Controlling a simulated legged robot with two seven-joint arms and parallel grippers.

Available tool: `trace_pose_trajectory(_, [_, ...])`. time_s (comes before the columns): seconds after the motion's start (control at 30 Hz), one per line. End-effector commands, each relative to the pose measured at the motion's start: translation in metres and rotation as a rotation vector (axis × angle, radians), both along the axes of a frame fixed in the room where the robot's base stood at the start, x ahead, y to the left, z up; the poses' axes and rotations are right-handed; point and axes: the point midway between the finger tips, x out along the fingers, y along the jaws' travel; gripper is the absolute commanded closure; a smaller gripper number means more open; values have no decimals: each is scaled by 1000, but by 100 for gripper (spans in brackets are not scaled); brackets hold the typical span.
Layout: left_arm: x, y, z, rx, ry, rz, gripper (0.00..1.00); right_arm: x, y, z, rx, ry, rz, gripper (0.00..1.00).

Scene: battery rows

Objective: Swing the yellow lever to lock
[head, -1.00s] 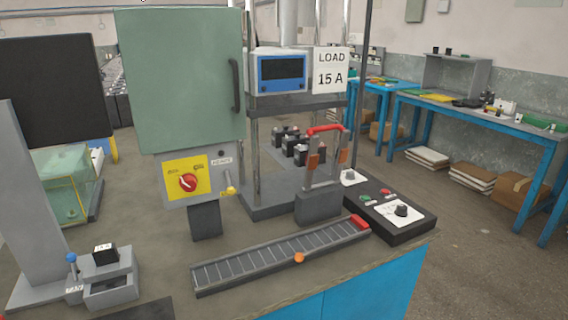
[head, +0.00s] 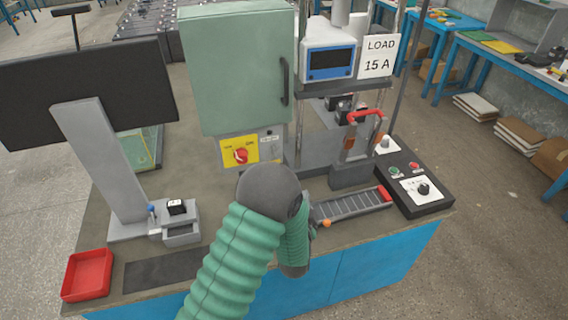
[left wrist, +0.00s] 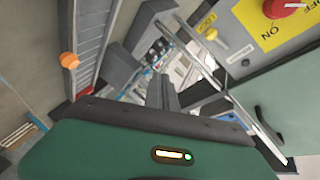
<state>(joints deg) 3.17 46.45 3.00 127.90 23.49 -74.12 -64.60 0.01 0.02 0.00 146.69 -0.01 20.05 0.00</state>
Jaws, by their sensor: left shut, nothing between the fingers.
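The yellow lever (left wrist: 212,34) shows in the left wrist view on the grey box, beside a yellow LOCK label (left wrist: 205,21). In the head view my left arm hides it. The yellow panel (head: 229,145) with the red rotary switch (head: 240,156) is on the same box, under the green cabinet (head: 237,70). My left gripper (left wrist: 162,90) is shut and empty, with its dark fingers apart from the lever, which lies up and right of them in the wrist view. In the head view my arm covers the gripper. My right gripper is not in view.
A slatted rack (head: 350,205) with an orange knob (left wrist: 68,60) lies right of my arm. A red-handled frame (head: 365,116) and a black control box (head: 425,200) stand further right. A red tray (head: 87,275) sits front left. A monitor (head: 90,90) stands behind.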

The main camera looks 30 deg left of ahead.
Motion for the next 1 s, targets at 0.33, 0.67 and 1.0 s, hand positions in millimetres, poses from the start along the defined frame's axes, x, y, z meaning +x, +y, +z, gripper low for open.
trace_pose_trajectory(0.33, [-15, 29, 11, 396, -104, 107, 100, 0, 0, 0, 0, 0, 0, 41])
trace_pose_trajectory(0.67, [-11, 31, 12, 395, -107, 108, 100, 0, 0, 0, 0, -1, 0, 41])
trace_pose_trajectory(1.0, [41, 63, 18, 394, -109, 110, 100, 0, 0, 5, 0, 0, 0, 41])
